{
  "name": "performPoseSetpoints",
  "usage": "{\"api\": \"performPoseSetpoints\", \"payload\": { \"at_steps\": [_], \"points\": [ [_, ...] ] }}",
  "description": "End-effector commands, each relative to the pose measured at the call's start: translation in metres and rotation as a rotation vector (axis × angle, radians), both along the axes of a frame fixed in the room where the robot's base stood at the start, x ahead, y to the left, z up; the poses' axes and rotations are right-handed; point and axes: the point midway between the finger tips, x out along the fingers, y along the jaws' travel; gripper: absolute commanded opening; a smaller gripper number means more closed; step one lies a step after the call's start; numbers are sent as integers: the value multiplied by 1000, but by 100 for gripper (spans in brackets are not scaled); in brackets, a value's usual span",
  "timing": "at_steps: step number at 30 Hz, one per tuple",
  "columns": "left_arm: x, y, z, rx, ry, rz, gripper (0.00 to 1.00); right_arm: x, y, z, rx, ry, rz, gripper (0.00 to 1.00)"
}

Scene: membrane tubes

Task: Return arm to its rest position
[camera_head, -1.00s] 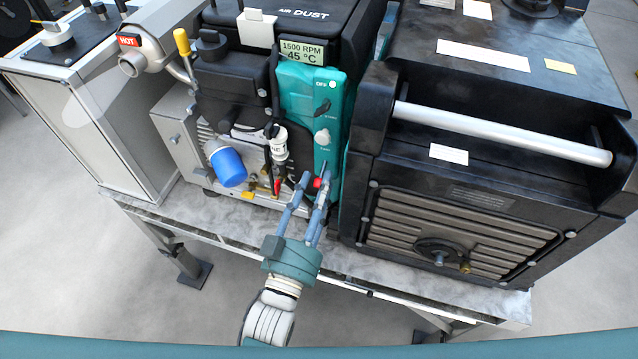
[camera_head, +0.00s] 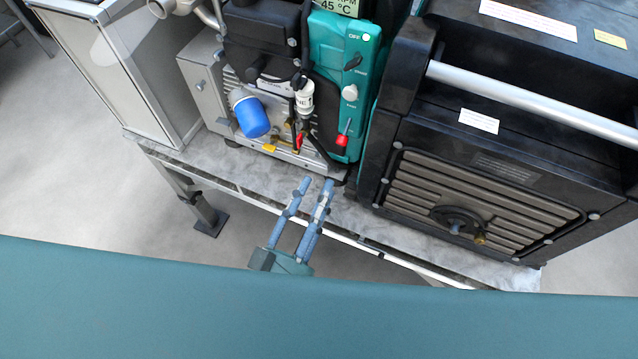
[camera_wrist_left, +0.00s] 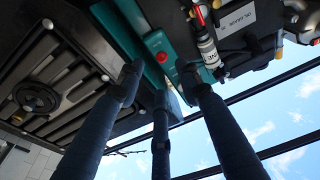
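My left gripper (camera_head: 317,184) is in front of the bench edge in the head view, pointing up toward the machine. Its blue-grey fingers are apart with nothing between them. In the left wrist view, the fingers (camera_wrist_left: 162,85) are spread and empty. The nearest part of the machine is a red-tipped lever (camera_head: 342,140) on the teal control panel (camera_head: 333,95). The fingertips are apart from it, below it in the picture. The red tip also shows in the left wrist view (camera_wrist_left: 162,57). My right gripper is in neither view.
A large black unit with a slatted front (camera_head: 475,200) stands on the bench (camera_head: 240,175), right of the machine. A blue cylinder (camera_head: 254,117) and a white valve body (camera_head: 304,97) are on the machine's front. A grey cabinet (camera_head: 130,70) stands left. Open floor lies before the bench.

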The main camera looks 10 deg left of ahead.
Motion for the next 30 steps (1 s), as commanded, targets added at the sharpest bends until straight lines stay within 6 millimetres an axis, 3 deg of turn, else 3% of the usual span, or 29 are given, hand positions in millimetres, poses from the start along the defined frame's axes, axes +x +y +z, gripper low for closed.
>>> {"api": "performPoseSetpoints", "payload": {
  "at_steps": [9, 11, 13, 17, 22, 26, 30],
  "points": [
    [0, -1, -4, 3, 8, -1, 35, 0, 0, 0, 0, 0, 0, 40],
    [1, -1, -15, 9, 29, -5, 35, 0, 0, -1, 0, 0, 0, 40],
    [2, -3, -41, 25, 77, -12, 35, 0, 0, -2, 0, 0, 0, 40],
    [-2, -3, -125, 77, 237, -31, 35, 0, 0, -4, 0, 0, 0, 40],
    [-25, 13, -253, 162, 500, -43, 35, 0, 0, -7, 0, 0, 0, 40],
    [-56, 38, -346, 228, 708, -39, 35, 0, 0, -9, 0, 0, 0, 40],
    [-104, 76, -434, 299, 941, -21, 35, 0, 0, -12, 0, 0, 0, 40]
  ]
}}
